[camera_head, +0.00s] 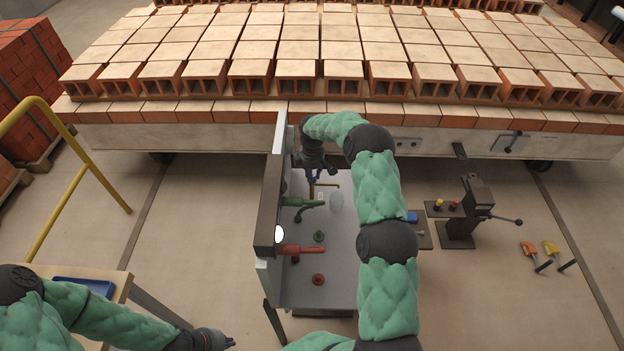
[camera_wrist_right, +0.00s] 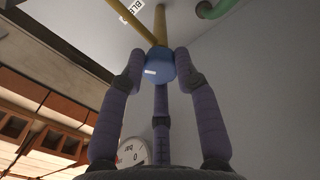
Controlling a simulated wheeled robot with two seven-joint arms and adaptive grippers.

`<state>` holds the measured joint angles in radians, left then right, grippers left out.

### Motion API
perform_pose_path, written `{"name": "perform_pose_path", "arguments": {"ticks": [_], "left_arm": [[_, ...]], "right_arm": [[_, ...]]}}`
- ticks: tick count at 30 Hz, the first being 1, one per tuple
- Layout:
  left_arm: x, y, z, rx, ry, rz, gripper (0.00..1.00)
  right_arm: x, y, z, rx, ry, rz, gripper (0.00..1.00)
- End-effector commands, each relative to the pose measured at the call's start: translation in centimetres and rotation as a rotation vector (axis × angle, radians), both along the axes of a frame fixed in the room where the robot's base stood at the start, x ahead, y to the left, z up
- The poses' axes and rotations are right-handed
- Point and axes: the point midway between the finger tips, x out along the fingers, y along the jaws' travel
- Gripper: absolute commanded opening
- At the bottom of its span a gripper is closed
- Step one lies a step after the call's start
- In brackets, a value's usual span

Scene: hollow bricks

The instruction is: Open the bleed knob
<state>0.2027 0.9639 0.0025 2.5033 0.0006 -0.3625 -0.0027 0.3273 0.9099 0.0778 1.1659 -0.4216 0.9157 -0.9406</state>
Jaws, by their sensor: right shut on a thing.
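The bleed knob (camera_wrist_right: 159,66) is a small blue knob at the end of a yellow pipe (camera_wrist_right: 141,24) in the right wrist view. A partly cut-off label (camera_wrist_right: 128,12) starting "BLE" is beside the pipe. My right gripper (camera_wrist_right: 160,60) has its purple fingers closed around the knob, touching its sides. In the head view my right gripper (camera_head: 315,181) is at the far part of the grey panel, and it hides the knob there. My left gripper (camera_head: 228,342) is low at the bottom edge, far from the panel, and its fingers are too small to read.
A red lever (camera_head: 301,249) and a green lever (camera_head: 305,204) stick out from the panel's upright wall, near my right arm. A gauge (camera_wrist_right: 134,152) is close below the gripper. Rows of hollow bricks (camera_head: 276,74) lie behind. A blue tray (camera_head: 85,286) is near my left arm.

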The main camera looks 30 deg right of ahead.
Motion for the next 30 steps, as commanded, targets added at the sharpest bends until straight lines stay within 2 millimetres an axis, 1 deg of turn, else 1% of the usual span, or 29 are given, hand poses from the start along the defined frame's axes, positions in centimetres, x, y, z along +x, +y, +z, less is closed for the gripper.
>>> {"name": "perform_pose_path", "arguments": {"ticks": [1,3,9,15,21,30], "left_arm": [[0.0,0.0,-0.5,0.0,0.0,0.0,0.0],[0.0,0.0,-0.8,0.0,0.0,0.0,0.0],[0.0,0.0,-1.5,0.0,0.0,0.0,0.0],[0.0,0.0,-1.8,0.0,0.0,0.0,0.0],[0.0,0.0,-2.0,0.0,0.0,0.0,0.0],[0.0,0.0,-2.1,0.0,0.0,0.0,0.0]], "right_arm": [[0.0,0.0,-0.3,0.0,0.0,0.041,0.0],[0.0,0.0,-0.2,0.0,0.0,0.102,0.0],[0.0,0.0,-0.2,0.0,0.0,0.256,0.0],[0.0,0.0,-0.1,0.0,0.0,0.365,0.0],[0.0,0.0,-0.1,0.0,0.001,0.426,0.0],[0.0,0.0,-0.1,0.0,0.001,0.449,0.0]]}}
